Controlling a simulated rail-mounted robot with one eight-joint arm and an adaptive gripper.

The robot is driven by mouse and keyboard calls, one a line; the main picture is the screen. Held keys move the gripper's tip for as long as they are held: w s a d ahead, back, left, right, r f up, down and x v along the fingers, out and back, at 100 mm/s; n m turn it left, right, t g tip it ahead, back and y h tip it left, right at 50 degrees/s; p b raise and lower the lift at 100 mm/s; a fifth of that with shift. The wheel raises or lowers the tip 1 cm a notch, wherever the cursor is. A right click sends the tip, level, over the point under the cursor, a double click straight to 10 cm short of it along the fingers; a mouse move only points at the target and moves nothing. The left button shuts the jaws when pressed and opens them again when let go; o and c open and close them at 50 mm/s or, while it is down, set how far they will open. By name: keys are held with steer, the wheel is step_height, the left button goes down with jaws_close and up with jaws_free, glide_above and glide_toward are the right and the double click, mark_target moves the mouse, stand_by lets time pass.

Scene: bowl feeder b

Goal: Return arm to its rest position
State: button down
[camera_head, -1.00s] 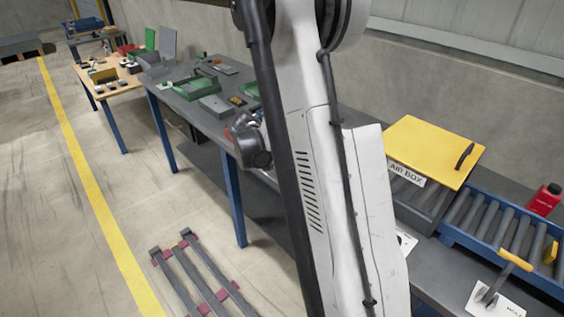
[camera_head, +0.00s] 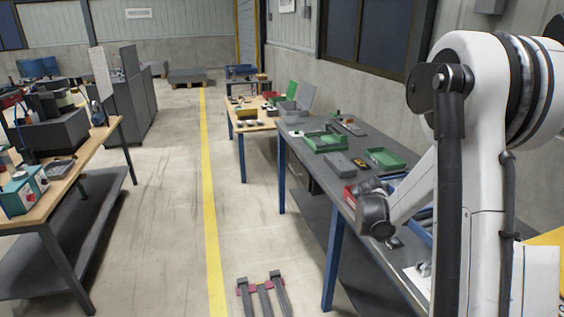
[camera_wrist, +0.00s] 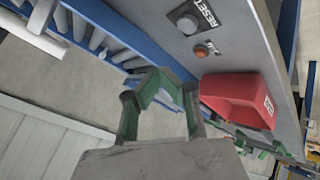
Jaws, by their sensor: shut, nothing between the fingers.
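My arm (camera_head: 470,200) fills the right side of the head view, with its upper part raised and a link reaching down to the left. Its dark wrist end (camera_head: 373,212) hangs over the front edge of the grey workbench (camera_head: 345,205). In the wrist view my gripper (camera_wrist: 160,76) is shut, its green-lined fingers meeting at the tips with nothing between them. Beyond it are a grey panel (camera_wrist: 226,45) with a RESET button (camera_wrist: 187,24), an orange lamp (camera_wrist: 201,50) and a red box (camera_wrist: 240,98). The fingertips look apart from these.
Green trays (camera_head: 385,158) and a grey box (camera_head: 340,164) lie on the workbench. A blue-framed roller conveyor (camera_wrist: 110,28) shows in the wrist view. A rack (camera_head: 263,296) stands low on the floor.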

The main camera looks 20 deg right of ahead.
steer(key=s+a+r+n+t+y, duration=0.2)
steer(key=s+a+r, duration=0.1)
steer(key=a+r, duration=0.5)
steer(key=s+a+r+n+t+y, duration=0.15)
steer(key=s+a+r, duration=0.3)
steer(key=a, duration=0.65)
steer(key=s+a+r+n+t+y, duration=0.1)
steer(key=s+a+r+n+y, duration=0.2)
steer(key=s+a, duration=1.2)
steer(key=a+y, duration=0.2)
steer(key=shift+s+a+r+t, duration=0.15)
steer(key=shift+s+a+t, duration=0.15)
steer(key=shift+s+t, duration=0.1)
